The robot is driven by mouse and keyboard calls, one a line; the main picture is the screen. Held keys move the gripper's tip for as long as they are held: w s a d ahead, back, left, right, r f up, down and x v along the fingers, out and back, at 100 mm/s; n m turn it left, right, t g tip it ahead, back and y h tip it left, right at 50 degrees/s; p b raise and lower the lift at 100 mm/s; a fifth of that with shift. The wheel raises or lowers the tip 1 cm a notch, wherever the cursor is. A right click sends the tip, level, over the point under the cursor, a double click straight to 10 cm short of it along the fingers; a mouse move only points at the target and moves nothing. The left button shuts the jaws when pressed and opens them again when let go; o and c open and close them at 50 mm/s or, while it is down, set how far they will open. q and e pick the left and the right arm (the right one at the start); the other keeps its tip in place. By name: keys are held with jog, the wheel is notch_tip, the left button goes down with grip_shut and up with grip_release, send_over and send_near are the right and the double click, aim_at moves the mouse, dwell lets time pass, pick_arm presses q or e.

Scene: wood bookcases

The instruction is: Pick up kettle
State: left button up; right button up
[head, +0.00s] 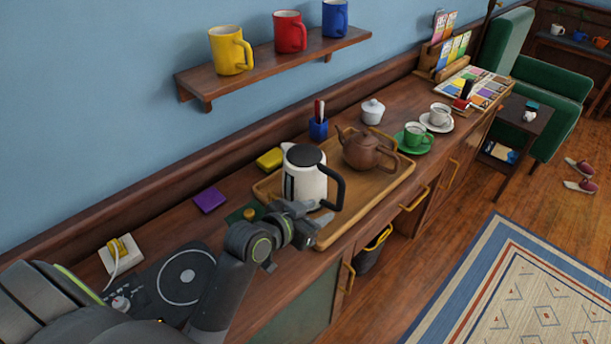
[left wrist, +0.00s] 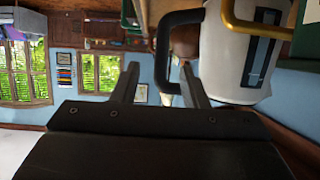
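The kettle (head: 304,178) is white with a black lid and a black handle on its right side. It stands upright on a wooden tray (head: 385,197) on the sideboard. My left gripper (head: 308,222) is in front of the kettle, near its lower front. I cannot tell whether the fingers touch the handle. My right gripper is not in view.
A brown teapot (head: 368,150) stands right of the kettle on the tray. A green cup (head: 414,137), a white sugar bowl (head: 372,112) and a blue pen holder (head: 318,128) are nearby. A wall shelf (head: 275,62) with mugs hangs above. A black hot plate (head: 181,277) lies at the left.

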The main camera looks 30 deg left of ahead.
aim_at(338, 198)
pick_arm(q)
jog(key=x, duration=0.3)
jog(key=shift+w+a+f, duration=0.1)
jog(key=shift+w+f, duration=0.05)
jog(key=shift+w, duration=0.15)
jog(key=shift+p+x, duration=0.3)
jog(key=shift+x, duration=0.8)
jog(key=shift+w+f, duration=0.15)
jog(key=shift+w, duration=0.3)
jog(key=shift+w+d, duration=0.3)
jog(key=shift+w, duration=0.15)
jog(key=x, duration=0.1)
jog(key=p+x, duration=0.1)
jog(key=x, duration=0.2)
jog(key=shift+r, duration=0.35)
jog(key=shift+w+d+f, duration=0.1)
jog(key=shift+w+f, duration=0.1)
jog(key=shift+w, duration=0.05)
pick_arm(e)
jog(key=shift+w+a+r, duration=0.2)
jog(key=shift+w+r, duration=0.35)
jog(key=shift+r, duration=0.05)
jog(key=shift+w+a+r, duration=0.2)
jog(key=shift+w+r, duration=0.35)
